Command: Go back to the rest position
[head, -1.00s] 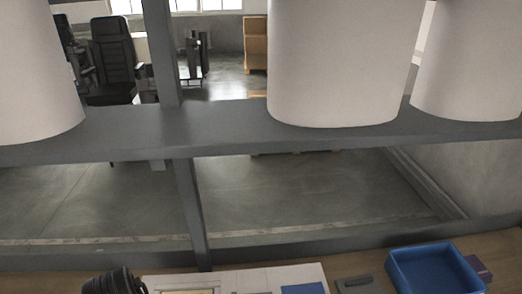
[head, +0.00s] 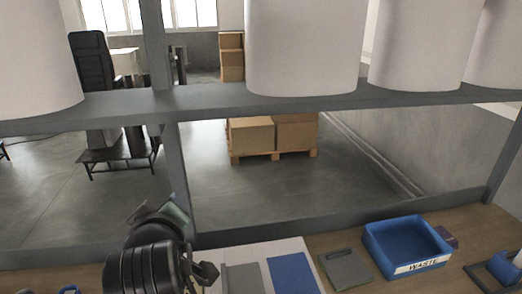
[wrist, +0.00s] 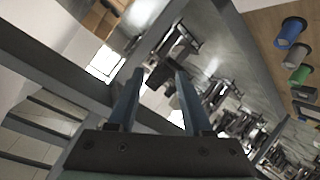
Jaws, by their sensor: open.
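My gripper (wrist: 158,88) shows in the wrist view with its two dark fingers apart and nothing between them. In the head view my black arm rises at the lower left, above the workbench (head: 75,275) and in front of the metal frame. The fingertips are hard to make out there. The wrist view is tilted and looks past the fingers into the room.
A grey shelf (head: 210,103) with large white cylinders (head: 305,45) crosses above the bench. A grey upright (head: 176,165) stands just behind my arm. A blue bin marked WASTE (head: 408,245), a blue sheet (head: 292,273) and a grey board (head: 345,267) lie to the right.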

